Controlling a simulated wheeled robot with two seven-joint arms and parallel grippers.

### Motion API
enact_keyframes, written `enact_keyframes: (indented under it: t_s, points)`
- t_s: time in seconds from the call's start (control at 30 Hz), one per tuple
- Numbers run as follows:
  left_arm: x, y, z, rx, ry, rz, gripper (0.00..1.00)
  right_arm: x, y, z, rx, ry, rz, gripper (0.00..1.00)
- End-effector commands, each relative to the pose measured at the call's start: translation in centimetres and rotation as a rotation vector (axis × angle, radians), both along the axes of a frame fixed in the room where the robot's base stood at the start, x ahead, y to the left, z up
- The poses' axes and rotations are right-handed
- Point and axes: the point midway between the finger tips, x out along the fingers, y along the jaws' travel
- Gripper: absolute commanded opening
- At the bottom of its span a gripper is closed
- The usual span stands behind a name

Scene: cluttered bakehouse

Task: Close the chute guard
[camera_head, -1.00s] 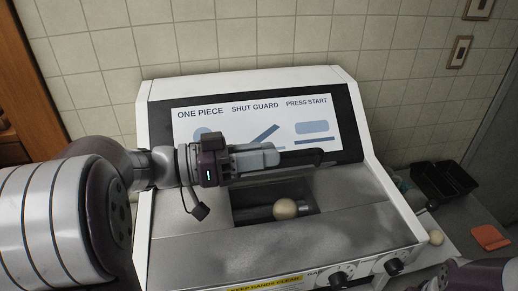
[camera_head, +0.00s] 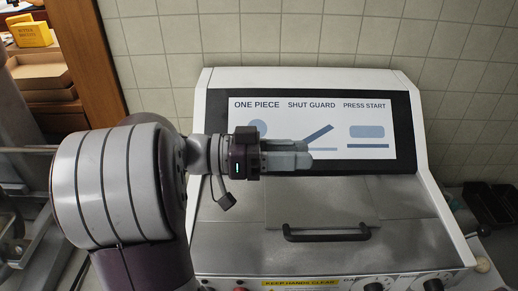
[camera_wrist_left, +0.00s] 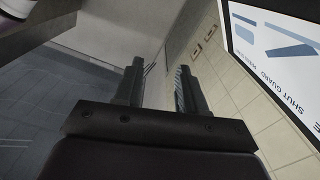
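The chute guard (camera_head: 350,203) is a grey metal panel lying flat on the sloped top of the white machine (camera_head: 438,205). Its black bar handle (camera_head: 325,235) is at its front edge. The chute opening and the dough ball are hidden beneath it. My left gripper (camera_head: 305,158) is above and behind the handle, in front of the instruction panel (camera_head: 365,135), and does not touch the handle. In the left wrist view its two fingers (camera_wrist_left: 160,88) stand apart with nothing between them. My right gripper is not in view.
Control knobs (camera_head: 432,285) and a yellow warning label (camera_head: 300,283) are on the machine's front. A tiled wall (camera_head: 300,35) stands close behind. Shelves with boxes (camera_head: 38,70) are at the far left.

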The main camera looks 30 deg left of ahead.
Motion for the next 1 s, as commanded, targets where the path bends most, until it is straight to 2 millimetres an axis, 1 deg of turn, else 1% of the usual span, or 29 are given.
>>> enact_keyframes:
  t_s: [0.03,0.2,0.3,0.4,0.57,1.0]
  points:
    - [-0.5,1.0,0.2,-0.001,0.002,0.006,0.4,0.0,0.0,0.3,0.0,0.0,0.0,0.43]
    - [-2.5,4.1,0.1,-0.001,0.001,0.005,0.4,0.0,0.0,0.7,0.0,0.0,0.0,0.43]
    - [-3.5,5.7,0.1,-0.003,0.001,0.005,0.4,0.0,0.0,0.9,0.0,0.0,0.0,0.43]
    - [-4.2,6.8,0.1,0.0,0.0,0.002,0.4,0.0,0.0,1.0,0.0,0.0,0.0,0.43]
    - [-4.7,7.5,0.0,-0.001,0.001,0.0,0.4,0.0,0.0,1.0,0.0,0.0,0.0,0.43]
    - [-4.7,7.5,0.0,0.0,0.0,-0.001,0.4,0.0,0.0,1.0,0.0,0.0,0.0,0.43]
